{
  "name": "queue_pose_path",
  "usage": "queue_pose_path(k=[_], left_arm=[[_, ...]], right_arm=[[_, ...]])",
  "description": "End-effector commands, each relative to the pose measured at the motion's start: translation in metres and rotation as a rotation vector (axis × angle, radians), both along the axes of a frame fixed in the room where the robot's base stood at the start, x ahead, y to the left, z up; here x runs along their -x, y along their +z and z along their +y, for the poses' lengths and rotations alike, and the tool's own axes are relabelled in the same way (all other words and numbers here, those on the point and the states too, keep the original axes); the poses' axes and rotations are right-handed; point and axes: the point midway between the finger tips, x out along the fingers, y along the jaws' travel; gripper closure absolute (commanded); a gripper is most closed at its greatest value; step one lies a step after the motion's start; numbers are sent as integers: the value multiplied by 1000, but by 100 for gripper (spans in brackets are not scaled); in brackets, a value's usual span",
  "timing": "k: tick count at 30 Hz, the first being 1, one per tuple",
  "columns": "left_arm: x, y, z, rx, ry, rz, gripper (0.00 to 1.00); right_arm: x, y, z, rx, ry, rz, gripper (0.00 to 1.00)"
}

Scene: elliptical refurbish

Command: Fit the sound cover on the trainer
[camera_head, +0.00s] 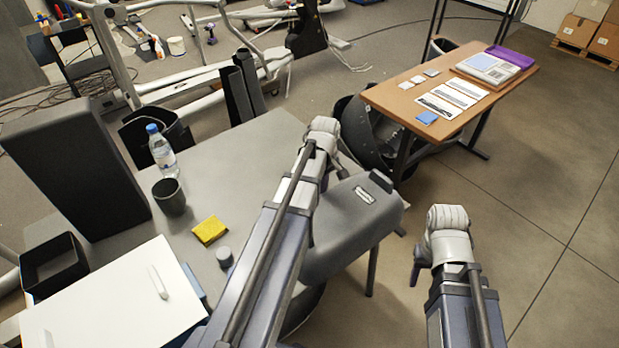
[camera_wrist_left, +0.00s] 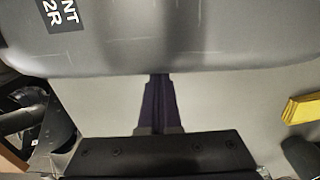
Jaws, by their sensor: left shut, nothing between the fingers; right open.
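A grey rounded cover (camera_head: 345,235) with a small light label lies at the near right of the grey table, partly behind my left arm. It fills the top of the left wrist view (camera_wrist_left: 170,40), with white lettering at its upper left. My left gripper (camera_wrist_left: 160,80) is shut and empty, its fingertips at the cover's lower edge in that view; I cannot tell if they touch. My right gripper (camera_head: 419,266) is open and empty, right of the cover over bare floor. A black rounded housing (camera_head: 378,140), perhaps part of the trainer, stands behind the cover, partly hidden.
The grey table (camera_head: 240,155) holds a water bottle (camera_head: 161,148), a dark cup (camera_head: 169,197), a yellow sponge (camera_head: 209,230), a black open box (camera_head: 53,264) and a white board (camera_head: 110,305). A wooden table (camera_head: 400,98) with papers stands at the back right. Floor at right is clear.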

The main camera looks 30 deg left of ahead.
Motion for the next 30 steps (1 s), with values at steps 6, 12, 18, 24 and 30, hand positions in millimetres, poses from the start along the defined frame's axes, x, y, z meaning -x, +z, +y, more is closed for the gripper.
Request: queue_pose_path(k=[6,12,18,24,30], left_arm=[[19,0,-43,2,-4,1,100],[21,0,-51,2,0,1,100],[21,0,-50,1,1,0,100],[19,0,-48,1,1,0,100],[12,0,-38,1,-1,0,100]], right_arm=[[0,0,0,0,0,0,48],[0,0,0,0,0,0,48],[0,0,0,0,0,0,48],[0,0,0,0,0,0,48],[0,0,0,0,0,0,48]])
